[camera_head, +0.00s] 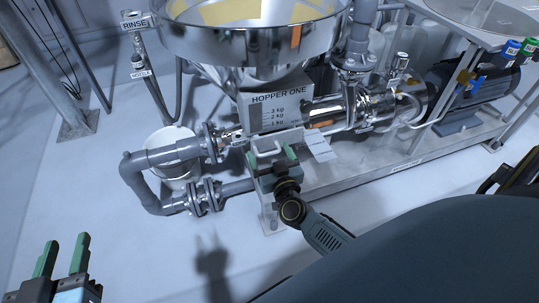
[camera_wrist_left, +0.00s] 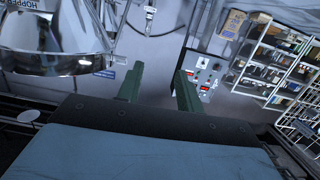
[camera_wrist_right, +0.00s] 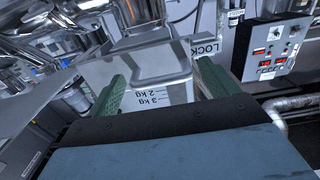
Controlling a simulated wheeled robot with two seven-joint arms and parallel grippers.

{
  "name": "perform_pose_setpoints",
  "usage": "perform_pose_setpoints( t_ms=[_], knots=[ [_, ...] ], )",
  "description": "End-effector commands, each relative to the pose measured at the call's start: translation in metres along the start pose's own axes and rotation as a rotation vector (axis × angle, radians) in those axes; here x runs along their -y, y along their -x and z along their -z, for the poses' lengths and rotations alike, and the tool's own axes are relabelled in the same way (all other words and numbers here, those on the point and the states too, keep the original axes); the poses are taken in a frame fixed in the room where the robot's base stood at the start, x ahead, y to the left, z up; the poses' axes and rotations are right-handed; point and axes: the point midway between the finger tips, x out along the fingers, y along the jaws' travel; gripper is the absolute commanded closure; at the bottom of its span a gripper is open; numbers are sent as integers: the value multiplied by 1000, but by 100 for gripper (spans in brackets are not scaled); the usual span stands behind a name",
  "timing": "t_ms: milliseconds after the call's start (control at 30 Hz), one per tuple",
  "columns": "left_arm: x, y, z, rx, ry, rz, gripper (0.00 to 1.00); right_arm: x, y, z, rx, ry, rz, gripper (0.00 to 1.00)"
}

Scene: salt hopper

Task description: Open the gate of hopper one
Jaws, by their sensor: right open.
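Hopper one is a shiny steel bowl (camera_head: 250,45) above a grey box (camera_head: 278,103) labelled HOPPER ONE with a kg scale. My right gripper (camera_head: 272,157) is open in front of and below this box, beside a pale bracket-like part (camera_head: 277,141); whether they touch is unclear. In the right wrist view the box's scale face (camera_wrist_right: 160,92) shows between the spread fingers of the right gripper (camera_wrist_right: 158,85). I cannot make out the gate for certain. My left gripper (camera_head: 62,260) is open and empty at the lower left, over the floor; its fingers also show apart in the left wrist view (camera_wrist_left: 158,88).
A white bucket (camera_head: 172,150) stands behind grey flanged pipes (camera_head: 180,152) left of the box. A steel pump (camera_head: 365,105) and dark motor (camera_head: 475,92) sit on the skid to the right. A RINSE sign (camera_head: 136,22) is at upper left. The left floor is clear.

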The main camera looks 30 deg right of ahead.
Motion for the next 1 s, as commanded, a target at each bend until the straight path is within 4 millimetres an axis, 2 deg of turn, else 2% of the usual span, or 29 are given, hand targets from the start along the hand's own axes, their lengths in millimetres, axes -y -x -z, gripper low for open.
perform_pose_setpoints(
  t_ms=[200,433,867,1000],
  knots=[
    [-2,-1,8,-50,1,-4,64,0,-6,0,0,0,1,14],
    [-2,-1,9,-51,1,-4,64,0,-6,0,0,0,1,15],
    [-1,-1,8,-49,1,-3,64,0,-6,0,0,0,1,71],
    [-1,-1,8,-38,1,-3,64,0,-3,0,2,0,0,71]
  ],
)
